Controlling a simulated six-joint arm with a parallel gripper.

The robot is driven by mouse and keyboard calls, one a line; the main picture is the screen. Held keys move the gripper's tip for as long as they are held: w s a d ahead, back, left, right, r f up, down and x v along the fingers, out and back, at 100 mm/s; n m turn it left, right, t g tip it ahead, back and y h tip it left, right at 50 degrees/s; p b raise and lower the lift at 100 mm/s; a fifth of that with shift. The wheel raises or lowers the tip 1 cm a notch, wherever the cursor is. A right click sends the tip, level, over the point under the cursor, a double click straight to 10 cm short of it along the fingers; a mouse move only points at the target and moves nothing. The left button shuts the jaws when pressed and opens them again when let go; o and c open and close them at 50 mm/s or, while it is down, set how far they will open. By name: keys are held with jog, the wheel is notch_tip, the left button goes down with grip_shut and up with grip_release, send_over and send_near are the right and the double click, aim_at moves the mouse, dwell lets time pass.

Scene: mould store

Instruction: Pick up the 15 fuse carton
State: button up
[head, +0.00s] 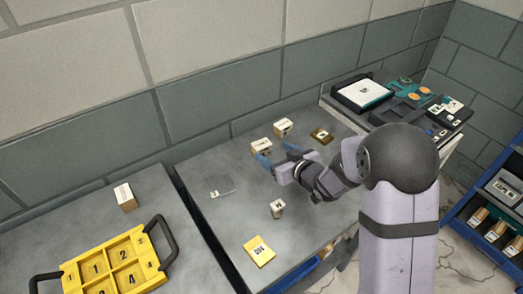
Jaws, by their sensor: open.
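Several small cartons with white tops and tan sides show in the head view, and their printing is too small to read, so I cannot tell which is the 15 fuse carton. One carton (261,148) stands on the grey table just beyond my gripper (277,155). A second carton (283,127) stands behind it to the right. A third small box (278,208) stands nearer the front, and another carton (125,196) stands on the left table. My gripper is open, its blue fingertips spread close to the first carton. I cannot tell whether they touch it.
A yellow tray (97,254) with numbered compartments and black handles lies at front left. A yellow plate marked 004 (259,250), a grey plate (222,187) and a brown block (321,135) lie on the middle table. Equipment (363,93) fills the back right; a blue rack (480,235) stands right.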

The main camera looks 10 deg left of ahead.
aim_at(265, 148)
jog(key=shift+a+y, duration=0.3)
jog(key=shift+a, duration=0.35)
jog(key=shift+p+x, duration=1.2)
jog(key=shift+x, duration=2.35)
jog(key=shift+w+d+f, duration=0.1)
jog(key=shift+d+f, duration=0.05)
jog(key=shift+d, duration=0.05)
jog(key=c, duration=1.2)
